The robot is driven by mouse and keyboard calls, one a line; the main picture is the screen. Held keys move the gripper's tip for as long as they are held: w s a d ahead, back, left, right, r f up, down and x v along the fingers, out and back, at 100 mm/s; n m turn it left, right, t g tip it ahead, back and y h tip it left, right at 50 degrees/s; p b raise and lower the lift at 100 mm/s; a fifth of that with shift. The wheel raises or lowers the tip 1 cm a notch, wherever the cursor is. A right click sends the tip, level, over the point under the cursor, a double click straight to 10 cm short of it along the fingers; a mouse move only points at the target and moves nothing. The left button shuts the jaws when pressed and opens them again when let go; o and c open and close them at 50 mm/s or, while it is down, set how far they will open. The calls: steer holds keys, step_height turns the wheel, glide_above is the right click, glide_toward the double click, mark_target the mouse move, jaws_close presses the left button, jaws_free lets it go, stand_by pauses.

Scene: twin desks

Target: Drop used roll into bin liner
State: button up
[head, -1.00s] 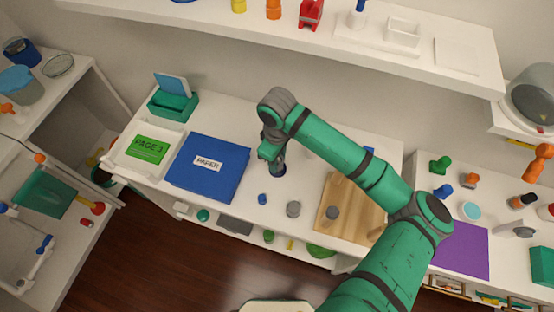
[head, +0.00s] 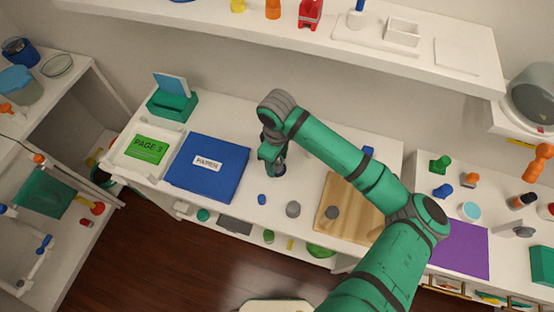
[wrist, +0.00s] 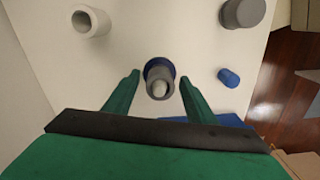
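My gripper (head: 274,163) points down over the white desk, and its fingers are apart with nothing between the tips in the wrist view (wrist: 160,78). Just beyond the tips stands a round blue piece (wrist: 151,66) with a grey ring and pale core (wrist: 158,89) in it, roughly centred between the fingers. In the head view my gripper mostly hides it. A pale hollow cylinder (wrist: 84,22) stands further up left in the wrist view. I cannot tell for sure which is the used roll. A dark round rim (head: 103,177) low at the left may be the bin; its liner is unclear.
A blue folder (head: 226,178) marked PAPER and a white tray (head: 128,165) with a green page lie left. A wooden board (head: 345,224) lies right. A shelf (head: 290,32) overhangs behind.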

step_height(320, 180, up, 11)
steer(key=shift+s+f, duration=0.1)
stand_by(0.6)
